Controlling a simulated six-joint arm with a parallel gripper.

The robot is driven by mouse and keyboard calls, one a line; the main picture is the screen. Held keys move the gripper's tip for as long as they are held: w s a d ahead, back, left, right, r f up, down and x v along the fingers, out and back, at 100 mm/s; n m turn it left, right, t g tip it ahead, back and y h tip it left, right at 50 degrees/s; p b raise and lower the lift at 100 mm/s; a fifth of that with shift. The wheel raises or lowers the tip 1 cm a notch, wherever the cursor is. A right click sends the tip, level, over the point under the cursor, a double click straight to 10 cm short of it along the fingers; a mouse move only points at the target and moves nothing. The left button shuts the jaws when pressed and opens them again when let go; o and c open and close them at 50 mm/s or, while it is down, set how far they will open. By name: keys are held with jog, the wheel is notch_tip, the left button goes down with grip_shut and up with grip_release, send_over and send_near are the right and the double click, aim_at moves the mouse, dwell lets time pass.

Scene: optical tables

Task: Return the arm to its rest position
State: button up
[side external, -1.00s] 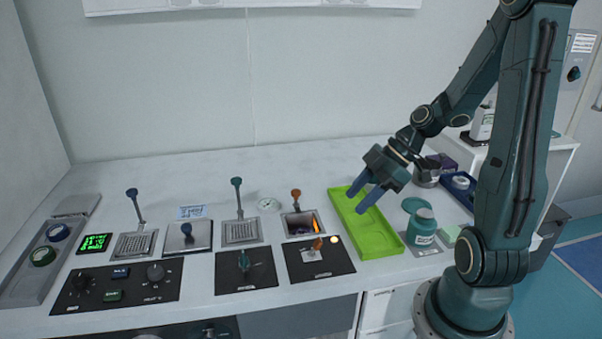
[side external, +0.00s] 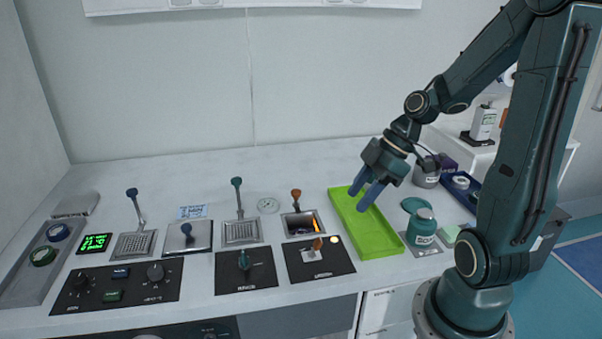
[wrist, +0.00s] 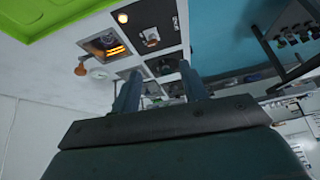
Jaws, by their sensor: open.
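My gripper (side external: 367,193) hangs over the upper part of the green tray (side external: 386,243) in the side external view, its blue fingers pointing down and left. The fingers are apart and nothing is between them. In the wrist view my gripper (wrist: 163,92) shows two fingers spread with a clear gap. The green tray (wrist: 38,22) also shows at the upper left of the wrist view. The tray looks empty.
A teal jar (side external: 422,228) stands right of the tray. A lit heater well (side external: 302,223) with an orange-knobbed lever, switch panels (side external: 245,270) and more levers stand to the left. The counter behind (side external: 300,163) is clear.

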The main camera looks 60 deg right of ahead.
jog(key=s+a+r+m+t+h, duration=0.1)
jog(key=s+a+r+m+h, duration=0.3)
jog(key=s+a+r+m, duration=0.3)
jog(key=shift+a+r+m, duration=0.6)
jog(key=shift+a+r, duration=0.15)
jog(key=shift+r, duration=0.95)
